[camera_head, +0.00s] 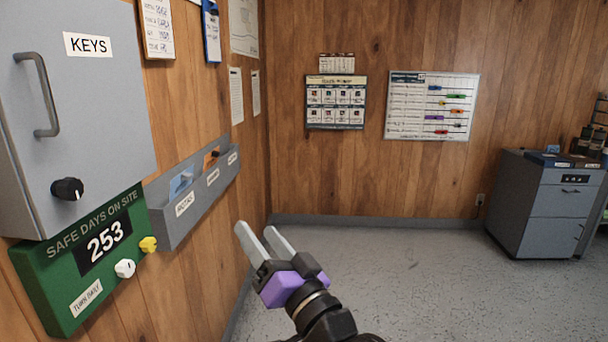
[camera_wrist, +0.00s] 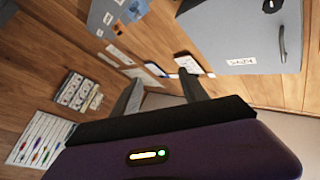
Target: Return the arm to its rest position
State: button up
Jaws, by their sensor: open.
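My gripper (camera_head: 258,236) is in the lower middle of the head view, with a purple body and two grey fingers pointing up and to the left. The fingers are apart with nothing between them. It is in free air, to the right of the grey wall rack and apart from it in the picture. In the wrist view my gripper (camera_wrist: 162,90) shows its two fingers spread, with wood wall and papers beyond them. Most of my arm is out of the head view below the gripper.
A grey KEYS cabinet (camera_head: 95,110), a green SAFE DAYS sign (camera_head: 50,272) with white and yellow knobs, and a grey rack (camera_head: 175,232) are on the left wall. A drawer cabinet (camera_head: 555,210) stands at right. The floor (camera_head: 400,270) between is clear.

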jog(key=s+d+f+m+t+h+p, duration=0.25)
jog(key=s+d+f+h, duration=0.55)
jog(key=s+d+f, duration=0.7)
jog(key=s+d+f+g+h, duration=0.1)
jog(key=s+d, duration=0.3)
jog(key=s, duration=0.6)
jog(key=s+d+f+n+g+h+p, duration=0.1)
jog(key=s+d, duration=0.3)
jog(key=s, duration=0.6)
jog(key=s+d+f+g+h+p, duration=0.1)
jog(key=s+d, duration=0.3)
jog(key=s, duration=0.6)
jog(key=shift+s+d+f+n+g+h, duration=0.15)
jog(key=shift+s+n+g+h, duration=0.15)
jog(key=shift+g+h, duration=0.5)
jog(key=shift+w, duration=0.1)
jog(key=shift+c, duration=0.2)
